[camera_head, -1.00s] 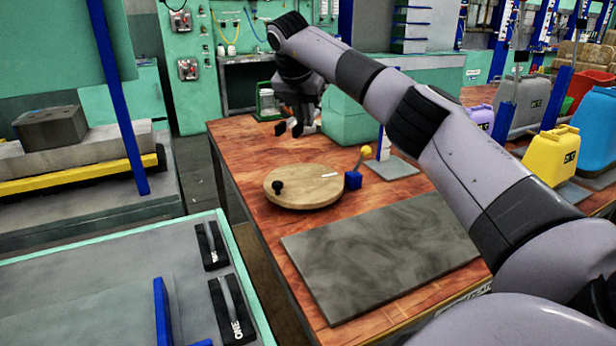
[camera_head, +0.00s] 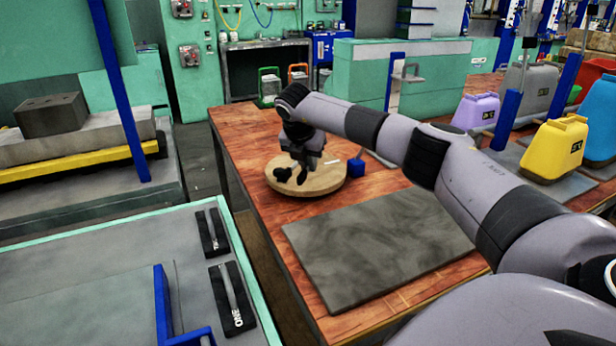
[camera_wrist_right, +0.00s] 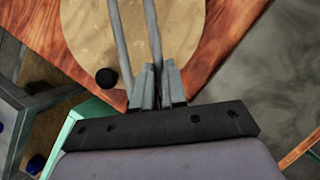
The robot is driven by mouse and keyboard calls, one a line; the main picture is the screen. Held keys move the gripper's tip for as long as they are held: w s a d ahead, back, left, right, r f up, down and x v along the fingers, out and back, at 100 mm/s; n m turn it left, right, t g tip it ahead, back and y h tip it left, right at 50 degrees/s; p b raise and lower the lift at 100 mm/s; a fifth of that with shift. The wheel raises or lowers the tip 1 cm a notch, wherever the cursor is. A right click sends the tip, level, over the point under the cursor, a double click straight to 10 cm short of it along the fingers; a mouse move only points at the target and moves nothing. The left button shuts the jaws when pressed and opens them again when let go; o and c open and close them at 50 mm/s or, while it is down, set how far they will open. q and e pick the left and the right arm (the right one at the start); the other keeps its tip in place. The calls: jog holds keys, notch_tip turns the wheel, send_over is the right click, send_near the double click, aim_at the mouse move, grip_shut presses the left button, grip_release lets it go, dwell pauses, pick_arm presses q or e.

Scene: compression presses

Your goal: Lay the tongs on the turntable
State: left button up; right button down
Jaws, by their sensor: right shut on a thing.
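The round wooden turntable (camera_head: 328,184) lies on the reddish wooden table, with a dark knob (camera_wrist_right: 106,78) near its rim. My right gripper (camera_head: 295,174) is low over the turntable in the head view. In the right wrist view its fingers (camera_wrist_right: 157,88) are shut on the tongs (camera_wrist_right: 120,45), whose two grey bars reach away over the disc. I cannot tell whether the tongs touch the disc. The tongs do not show clearly in the head view, where my gripper covers part of the disc. My left gripper is not in view.
A blue block (camera_head: 356,168) stands close to the turntable's right. A dark grey slab (camera_head: 380,245) lies in front of it. Yellow (camera_head: 553,150) and purple (camera_head: 475,113) containers stand at the right. My right arm spans the table's right part.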

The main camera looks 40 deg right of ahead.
aim_at(308, 189)
jog(key=shift+f, duration=2.15)
jog(key=shift+f, duration=0.1)
jog(key=c, duration=1.2)
grip_release()
jog(key=v, duration=1.2)
